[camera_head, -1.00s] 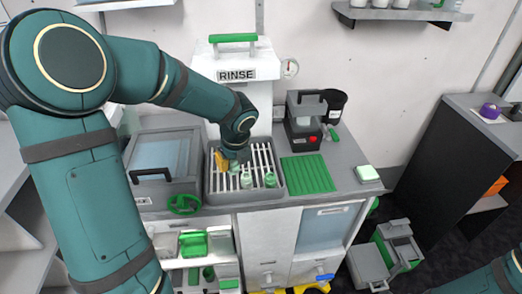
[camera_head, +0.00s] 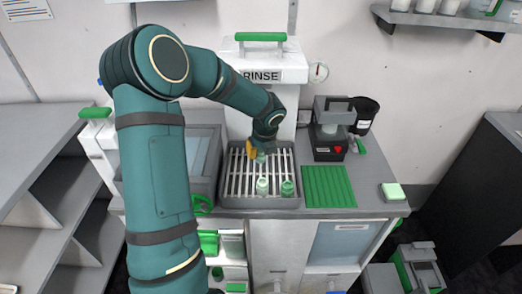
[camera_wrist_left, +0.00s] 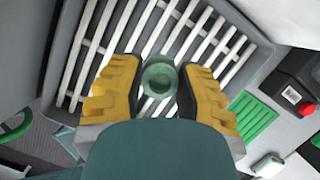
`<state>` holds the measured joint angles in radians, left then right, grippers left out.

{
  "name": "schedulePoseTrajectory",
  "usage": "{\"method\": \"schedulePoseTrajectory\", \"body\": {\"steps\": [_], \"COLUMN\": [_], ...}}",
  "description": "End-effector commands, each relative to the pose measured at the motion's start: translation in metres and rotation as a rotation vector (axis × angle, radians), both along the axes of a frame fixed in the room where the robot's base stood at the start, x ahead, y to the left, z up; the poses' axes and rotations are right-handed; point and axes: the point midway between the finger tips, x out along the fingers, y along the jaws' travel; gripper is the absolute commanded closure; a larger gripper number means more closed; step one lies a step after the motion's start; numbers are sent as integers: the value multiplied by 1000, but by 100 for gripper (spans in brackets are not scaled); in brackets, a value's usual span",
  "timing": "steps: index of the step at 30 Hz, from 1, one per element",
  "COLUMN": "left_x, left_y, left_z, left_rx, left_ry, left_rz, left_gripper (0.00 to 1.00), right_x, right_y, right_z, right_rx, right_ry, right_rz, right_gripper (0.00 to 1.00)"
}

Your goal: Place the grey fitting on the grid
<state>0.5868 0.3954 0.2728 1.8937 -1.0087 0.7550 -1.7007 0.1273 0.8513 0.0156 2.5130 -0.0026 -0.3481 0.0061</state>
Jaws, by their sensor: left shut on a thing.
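My left gripper (camera_head: 261,151) is over the rear middle of the white slatted grid (camera_head: 239,178) in its grey tray. Its yellow fingers are shut on a round grey-green fitting (camera_head: 261,158). In the left wrist view the fitting (camera_wrist_left: 159,79) shows between the fingers (camera_wrist_left: 158,88) with a round opening on top, and slats (camera_wrist_left: 203,38) lie behind it. I cannot tell whether its bottom touches the slats. My right gripper is not in view.
A rinse unit (camera_head: 262,100) stands behind the grid. A green ribbed mat (camera_head: 328,187) and a black machine with a red button (camera_head: 330,145) are to the right. A green handwheel (camera_head: 202,205) is at the front left. The grid's left part looks free.

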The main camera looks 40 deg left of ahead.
Motion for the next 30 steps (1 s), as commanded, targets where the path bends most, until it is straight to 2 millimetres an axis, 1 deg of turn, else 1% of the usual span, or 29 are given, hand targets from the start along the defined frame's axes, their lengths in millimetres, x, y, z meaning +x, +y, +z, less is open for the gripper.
{"method": "schedulePoseTrajectory", "body": {"steps": [5, 9, 12, 20, 25, 26, 27, 30], "left_x": [10, 22, 27, 28, 28, 28, 28, 28], "left_y": [9, 19, 23, 24, 23, 23, 23, 23], "left_z": [-7, -20, -25, -25, -30, -29, -29, -29], "left_rx": [0, -1, 0, 1, 0, 0, 0, 0], "left_ry": [-1, 1, 0, 0, 0, 0, 0, 0], "left_rz": [2, 1, 1, 0, 0, 0, 0, 0], "left_gripper": [92, 92, 92, 92, 92, 52, 40, 40], "right_x": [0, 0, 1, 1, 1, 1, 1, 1], "right_y": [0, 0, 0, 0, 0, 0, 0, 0], "right_z": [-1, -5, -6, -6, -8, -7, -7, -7], "right_rx": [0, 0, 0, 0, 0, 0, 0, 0], "right_ry": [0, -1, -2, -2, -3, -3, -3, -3], "right_rz": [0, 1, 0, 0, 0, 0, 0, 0], "right_gripper": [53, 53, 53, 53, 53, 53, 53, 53]}}
